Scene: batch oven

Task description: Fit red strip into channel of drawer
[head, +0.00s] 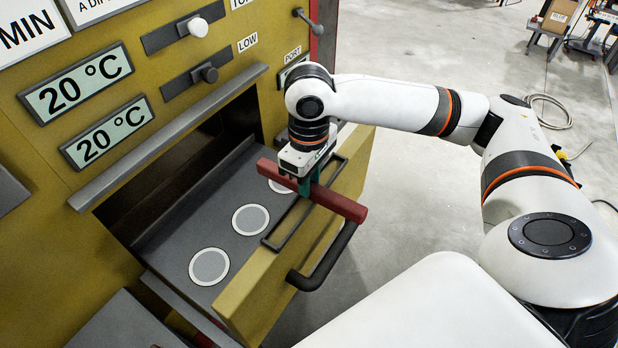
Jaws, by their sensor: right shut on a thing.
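The red strip (341,203) is a bar held above the open drawer's front. My right gripper (305,186), with green fingers, is shut on it near its middle. The strip lies across the drawer front, one end over the tray and the other past the front panel. The drawer (262,284) is pulled out of the yellow oven. A dark rectangular frame, seemingly the channel (275,243), runs along the top of its front. The strip crosses over this frame at an angle; I cannot tell whether they touch. My left gripper is not in view.
Several round pale discs (209,267) mark the grey drawer floor. A black handle (323,262) sticks out from the drawer front. The oven face (160,60) has displays, sliders and a grey bar above the opening. Open concrete floor (420,50) lies to the right.

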